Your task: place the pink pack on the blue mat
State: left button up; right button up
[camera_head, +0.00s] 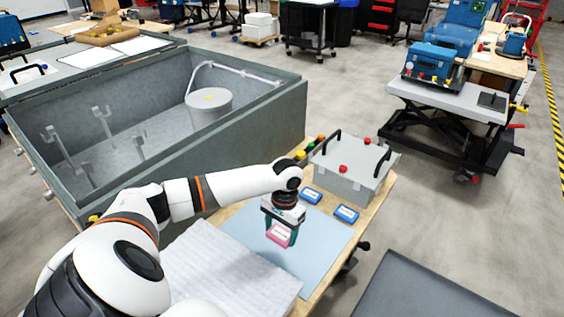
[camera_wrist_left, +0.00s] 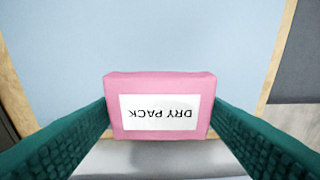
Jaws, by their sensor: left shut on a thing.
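The pink pack (camera_head: 279,234) is between the fingers of my left gripper (camera_head: 281,230). In the left wrist view the pink pack (camera_wrist_left: 160,87) shows a white label reading "DRY PACK", upside down, with the green fingers of my left gripper (camera_wrist_left: 160,118) pressed on its two sides. The blue mat (camera_head: 325,241) lies on the wooden table, and the pack is over it. The mat also fills the background in the left wrist view (camera_wrist_left: 160,35). I cannot tell whether the pack touches the mat. My right gripper is not in view.
Two blue packs (camera_head: 346,214) (camera_head: 311,195) lie at the mat's far edge. A grey case (camera_head: 350,172) with black handles stands behind them. A white foam sheet (camera_head: 225,270) lies left of the mat. A large grey tank (camera_head: 180,165) stands beyond the table.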

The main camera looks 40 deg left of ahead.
aim_at(281, 250)
pick_arm(q)
jog(key=shift+f, duration=2.95)
jog(key=shift+f, duration=0.1)
jog(key=o, duration=1)
jog(key=shift+c, duration=0.2)
jog(key=r, duration=0.4)
jog(key=w+r, duration=0.1)
jog(key=r, duration=0.3)
jog(key=r+b, duration=0.1)
jog(key=r, duration=0.3)
jog(key=shift+w+r, duration=0.1)
jog(key=shift+w, duration=0.15)
